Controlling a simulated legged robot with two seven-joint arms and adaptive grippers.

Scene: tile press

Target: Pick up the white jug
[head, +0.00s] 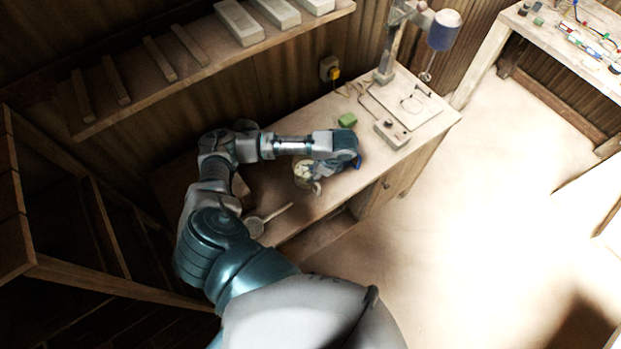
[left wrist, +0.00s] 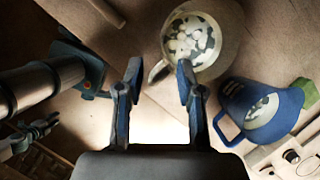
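The white jug (left wrist: 222,22) stands on the bench top in the left wrist view, with white and dark pieces showing in its mouth. Its handle (left wrist: 157,69) points toward my left gripper (left wrist: 158,72), which is open. In the picture the handle lies between the two fingertips, close to the right one; I cannot tell the depth. In the head view the white jug (head: 303,174) is partly hidden beside my left wrist. A blue jug (left wrist: 235,98) with pale contents is to the right of the gripper.
A green block (head: 348,120) lies behind the jugs on the bench (head: 318,206). A small control box (head: 391,133) and a lamp (head: 444,30) stand toward its right end. A round, long-handled tool (head: 254,226) lies near its left. A shelf (head: 210,67) runs above.

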